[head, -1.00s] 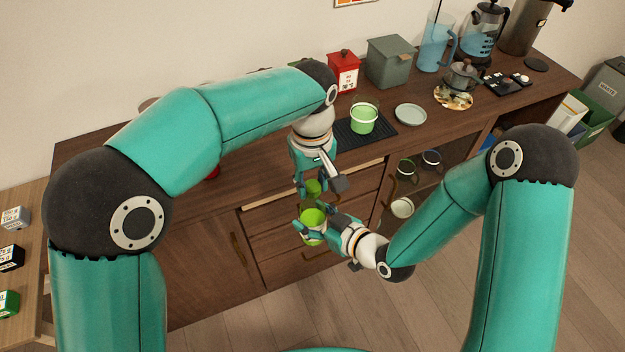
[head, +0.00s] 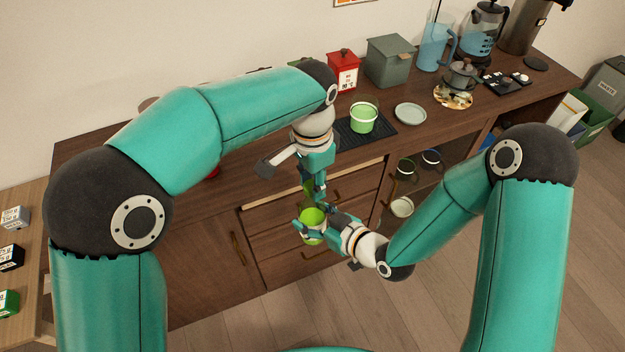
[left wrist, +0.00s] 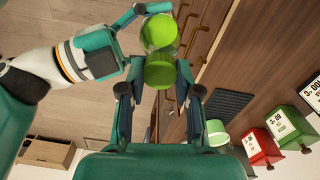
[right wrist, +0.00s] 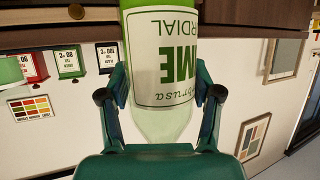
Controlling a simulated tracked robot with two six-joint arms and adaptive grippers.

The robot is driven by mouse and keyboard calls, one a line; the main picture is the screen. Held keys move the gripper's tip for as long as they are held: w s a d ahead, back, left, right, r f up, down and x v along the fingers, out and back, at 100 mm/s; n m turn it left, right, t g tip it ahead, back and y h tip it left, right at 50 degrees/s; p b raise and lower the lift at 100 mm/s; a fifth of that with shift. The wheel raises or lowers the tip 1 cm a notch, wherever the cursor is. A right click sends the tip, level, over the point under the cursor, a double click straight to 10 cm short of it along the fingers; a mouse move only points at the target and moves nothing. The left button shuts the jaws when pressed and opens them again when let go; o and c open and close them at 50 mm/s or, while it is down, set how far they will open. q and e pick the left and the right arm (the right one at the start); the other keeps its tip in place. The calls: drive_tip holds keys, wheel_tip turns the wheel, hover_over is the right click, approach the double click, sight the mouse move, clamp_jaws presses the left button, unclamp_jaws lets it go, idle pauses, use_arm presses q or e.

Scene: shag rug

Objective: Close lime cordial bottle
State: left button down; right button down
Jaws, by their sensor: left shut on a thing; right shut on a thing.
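The lime cordial bottle (head: 312,217) is bright green and sits in my right gripper (head: 316,226), in front of the drawers. In the right wrist view the bottle (right wrist: 165,55) shows its white label, upside down, between the fingers. My left gripper (head: 312,192) is above it, shut on the green cap (head: 307,188). In the left wrist view the cap (left wrist: 159,73) is a round green disc between the fingertips, overlapping the bottle (left wrist: 159,36) in line of sight. I cannot tell whether cap and bottle touch; the bottle's mouth is hidden.
Drawers and shelves with mugs are below.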

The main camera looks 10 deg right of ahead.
use_arm(q)
drive_tip(key=m, duration=0.3)
drive_tip(key=c, duration=0.8)
unclamp_jaws()
drive_tip(key=shift+r, duration=0.1)
drive_tip(key=shift+r, duration=2.2)
drive_tip(key=shift+c, duration=0.3)
